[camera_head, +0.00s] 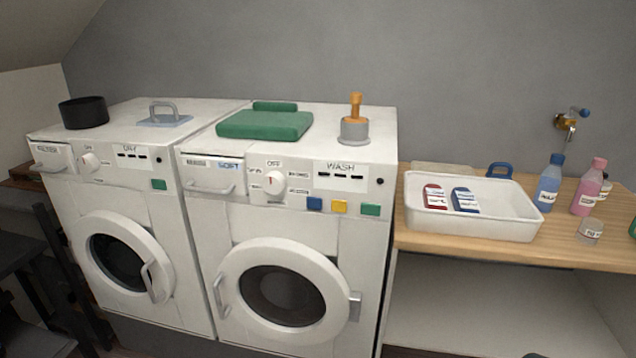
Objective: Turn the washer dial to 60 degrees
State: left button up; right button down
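The washer (292,236) is the white front-loading machine in the middle, labelled WASH. Its round white dial (274,183) sits on the upper panel under the word OFF. A short red mark on the dial points roughly up toward OFF. The labels around the dial are too small to read. The washer's round door (283,296) looks closed. Neither of my grippers is in view.
A similar machine labelled DRY (125,215) stands at the left. A white tray (480,228) and bottles (551,182) stand on the wooden counter (420,240) at right.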

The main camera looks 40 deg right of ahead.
aim_at(273, 183)
jog(key=z, duration=0.95)
